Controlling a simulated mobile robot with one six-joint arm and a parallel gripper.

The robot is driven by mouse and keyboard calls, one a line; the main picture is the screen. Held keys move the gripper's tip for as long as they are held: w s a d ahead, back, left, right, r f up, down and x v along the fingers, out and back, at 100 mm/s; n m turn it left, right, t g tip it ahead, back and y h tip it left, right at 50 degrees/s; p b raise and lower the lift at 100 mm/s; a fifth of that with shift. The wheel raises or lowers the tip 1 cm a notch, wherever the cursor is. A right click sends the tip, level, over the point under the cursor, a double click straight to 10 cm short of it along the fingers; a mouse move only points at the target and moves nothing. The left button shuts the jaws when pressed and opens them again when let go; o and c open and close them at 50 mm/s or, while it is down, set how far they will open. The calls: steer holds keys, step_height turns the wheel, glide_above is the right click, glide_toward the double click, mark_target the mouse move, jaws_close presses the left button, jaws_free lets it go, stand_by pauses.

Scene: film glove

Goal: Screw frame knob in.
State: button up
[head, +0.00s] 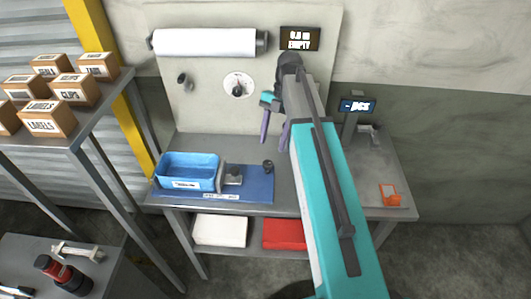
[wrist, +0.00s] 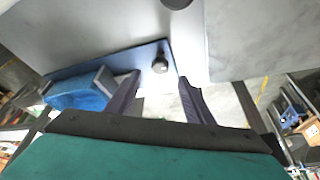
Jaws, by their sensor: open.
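A small dark round knob (head: 267,166) lies at the right end of the blue mat (head: 255,188) on the workbench. In the wrist view the knob (wrist: 160,65) shows beyond and between the fingertips, apart from them. A second dark knob-like part (head: 183,80) sticks out of the upright panel, left of the round dial (head: 238,85). I cannot tell which is the frame knob. My gripper (head: 274,144) has purple fingers and is open and empty, above the bench in front of the panel. The fingers also show in the wrist view (wrist: 159,77).
A blue bin (head: 188,172) and a small dark block (head: 233,175) stand on the mat. An orange item (head: 389,194) and a scale display (head: 357,106) are at right.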

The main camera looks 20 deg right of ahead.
mark_target(268, 162)
steer(key=shift+s+r, duration=0.1)
steer(key=shift+a+f, duration=0.1)
steer(key=shift+f, duration=0.15)
steer(key=shift+b+x, duration=2.35)
steer(key=shift+x, duration=0.1)
steer(key=shift+s+p, duration=0.15)
steer(key=shift+p, duration=0.15)
steer(key=shift+x, duration=1.05)
steer(key=shift+a, duration=0.1)
steer(key=c, duration=1.1)
